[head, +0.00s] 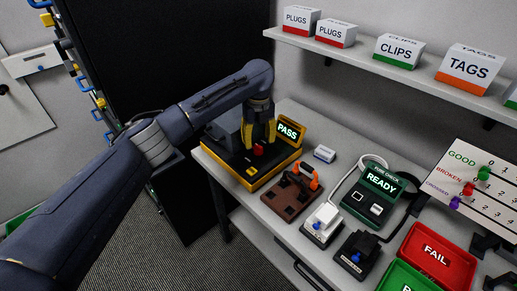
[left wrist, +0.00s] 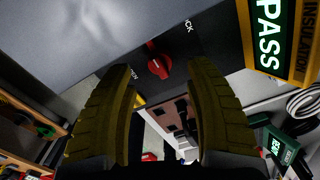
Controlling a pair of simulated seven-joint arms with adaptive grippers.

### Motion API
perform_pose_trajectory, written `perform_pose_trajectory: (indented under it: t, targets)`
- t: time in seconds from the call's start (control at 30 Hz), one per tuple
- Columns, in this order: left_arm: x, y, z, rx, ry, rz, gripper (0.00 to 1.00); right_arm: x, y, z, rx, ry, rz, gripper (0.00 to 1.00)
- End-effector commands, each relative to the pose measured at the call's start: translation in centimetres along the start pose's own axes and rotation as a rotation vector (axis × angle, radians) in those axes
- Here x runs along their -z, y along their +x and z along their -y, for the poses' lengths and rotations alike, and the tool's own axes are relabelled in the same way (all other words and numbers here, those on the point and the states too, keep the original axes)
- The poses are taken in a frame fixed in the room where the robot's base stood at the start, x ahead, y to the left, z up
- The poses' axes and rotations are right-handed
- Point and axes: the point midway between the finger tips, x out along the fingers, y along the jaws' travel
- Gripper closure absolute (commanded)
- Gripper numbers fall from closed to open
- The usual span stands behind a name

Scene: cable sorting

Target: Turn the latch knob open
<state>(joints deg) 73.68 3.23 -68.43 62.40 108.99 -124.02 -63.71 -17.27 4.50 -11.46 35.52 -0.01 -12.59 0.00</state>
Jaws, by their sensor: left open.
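The red latch knob (head: 258,149) sits on the black top of a yellow-edged tester (head: 253,181). In the left wrist view the knob (left wrist: 159,66) shows ahead of the fingers, between lettering that ends in "PEN" on the left and "CK" on the right. Its pointer tilts toward the upper left. My left gripper (head: 260,140) points down over the knob. In the left wrist view its yellow fingers (left wrist: 163,95) are apart with nothing between them. I cannot tell whether a finger touches the knob. The tester's screen (head: 288,132) reads PASS. My right gripper is not in view.
A brown block with an orange-handled tool (head: 291,194) stands close to the tester's right. A shelf (head: 390,68) with labelled boxes hangs above.

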Motion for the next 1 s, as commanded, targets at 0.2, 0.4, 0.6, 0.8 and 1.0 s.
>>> perform_pose_trajectory:
  t: [0.2,0.4,0.6,0.8,1.0]
  targets:
    - [0.1,2.9,0.0,0.000,-0.002,-0.002,0.46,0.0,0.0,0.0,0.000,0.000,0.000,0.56]
    - [0.0,4.2,0.0,0.000,-0.001,-0.001,0.46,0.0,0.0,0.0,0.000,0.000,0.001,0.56]
    - [0.0,4.6,0.0,0.000,-0.002,0.000,0.46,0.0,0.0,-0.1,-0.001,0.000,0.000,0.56]
    - [0.0,4.6,0.0,0.000,-0.001,0.000,0.46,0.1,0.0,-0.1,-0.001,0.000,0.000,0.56]
    - [0.0,4.5,0.0,0.000,-0.001,0.000,0.64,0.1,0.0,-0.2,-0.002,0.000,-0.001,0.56]
